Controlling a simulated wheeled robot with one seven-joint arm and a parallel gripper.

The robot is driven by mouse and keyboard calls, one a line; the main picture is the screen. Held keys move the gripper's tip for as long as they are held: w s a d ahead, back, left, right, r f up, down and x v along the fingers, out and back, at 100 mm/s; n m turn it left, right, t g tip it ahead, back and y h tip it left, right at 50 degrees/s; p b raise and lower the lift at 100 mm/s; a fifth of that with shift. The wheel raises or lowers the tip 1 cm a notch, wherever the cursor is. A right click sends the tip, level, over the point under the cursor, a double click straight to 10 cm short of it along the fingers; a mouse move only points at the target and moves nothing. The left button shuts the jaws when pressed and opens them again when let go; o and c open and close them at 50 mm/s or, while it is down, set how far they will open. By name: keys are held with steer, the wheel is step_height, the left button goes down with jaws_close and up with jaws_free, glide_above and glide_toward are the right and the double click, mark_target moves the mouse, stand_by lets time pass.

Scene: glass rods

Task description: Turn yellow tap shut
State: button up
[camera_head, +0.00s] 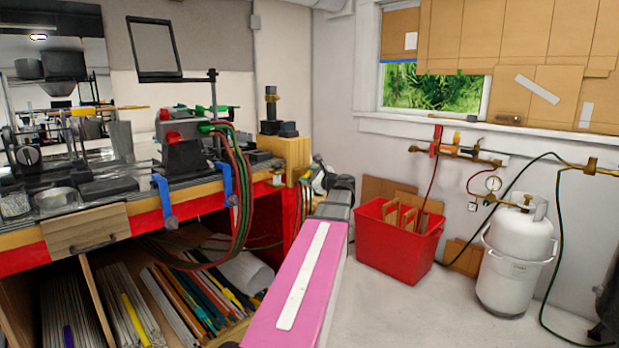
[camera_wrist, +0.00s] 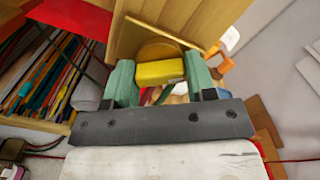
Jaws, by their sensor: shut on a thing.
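The yellow tap handle (camera_wrist: 158,72) is a small yellow block in the wrist view, in front of a round brass-coloured disc (camera_wrist: 159,50). My gripper (camera_wrist: 159,77) has its two green fingers on either side of the handle and is shut on it. In the head view my gripper (camera_head: 319,176) is at the right end of the workbench, beside a wooden box. The handle cannot be clearly made out there. The finger contact faces are hidden.
The wooden box (camera_head: 287,150) stands close to my gripper, at the end of the workbench (camera_head: 105,222). Hoses (camera_head: 240,190) hang from the bench. A red bin (camera_head: 398,252) and a white gas cylinder (camera_head: 515,265) stand at the right. Bare floor lies between them and my arm.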

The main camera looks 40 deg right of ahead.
steer(key=m, duration=0.3)
steer(key=shift+m, duration=2.1)
steer(key=o, duration=0.9)
steer(key=shift+s, duration=0.1)
steer(key=s, duration=1)
steer(key=shift+s, duration=0.35)
